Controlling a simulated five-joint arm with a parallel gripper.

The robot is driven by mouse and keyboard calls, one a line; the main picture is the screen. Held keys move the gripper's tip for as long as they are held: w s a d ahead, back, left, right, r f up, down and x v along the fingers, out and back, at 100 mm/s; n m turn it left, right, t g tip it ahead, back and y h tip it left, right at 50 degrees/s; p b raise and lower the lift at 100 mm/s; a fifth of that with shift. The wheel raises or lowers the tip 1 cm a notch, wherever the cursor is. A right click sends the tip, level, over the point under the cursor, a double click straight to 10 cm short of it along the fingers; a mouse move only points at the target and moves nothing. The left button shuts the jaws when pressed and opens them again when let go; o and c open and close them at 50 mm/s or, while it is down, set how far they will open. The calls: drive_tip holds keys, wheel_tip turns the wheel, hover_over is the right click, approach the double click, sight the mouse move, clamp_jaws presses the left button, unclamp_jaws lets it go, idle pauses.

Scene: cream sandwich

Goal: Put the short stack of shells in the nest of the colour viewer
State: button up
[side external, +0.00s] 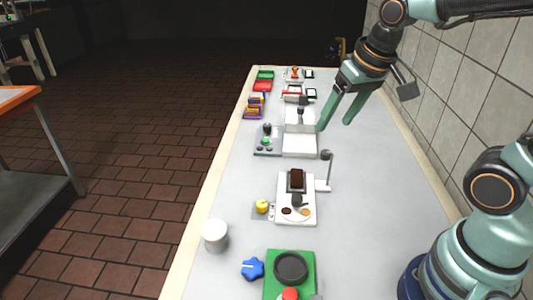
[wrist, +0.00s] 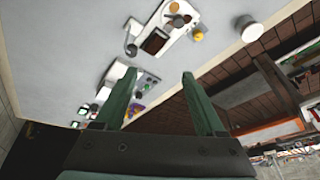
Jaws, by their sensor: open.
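My gripper (side external: 334,126) is open and empty, high over the far part of the bench; its two green fingers also show in the wrist view (wrist: 158,75). A white board (side external: 283,188) carries a dark brown block (side external: 297,178), a dark knob, a small brown disc (side external: 287,211) and an orange-tan disc (side external: 305,211). These discs may be shells, but stack heights cannot be told. A white stand with a grey round head (side external: 326,155) is at the board's right; it may be the colour viewer. Its nest cannot be made out.
A white cup (side external: 215,235) stands near the left bench edge. A yellow object (side external: 262,206) is beside the board. A green board (side external: 303,257) with a dark dish and a blue star-shaped piece (side external: 252,268) are in front. More stations stand farther back; a tiled wall is right.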

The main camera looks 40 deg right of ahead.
drive_tip(key=s+n, duration=0.1)
drive_tip(key=s+n+t, duration=0.1)
drive_tip(key=s, duration=0.1)
drive_tip(key=shift+r, duration=0.35)
drive_tip(key=shift+c, duration=0.7)
idle(0.5)
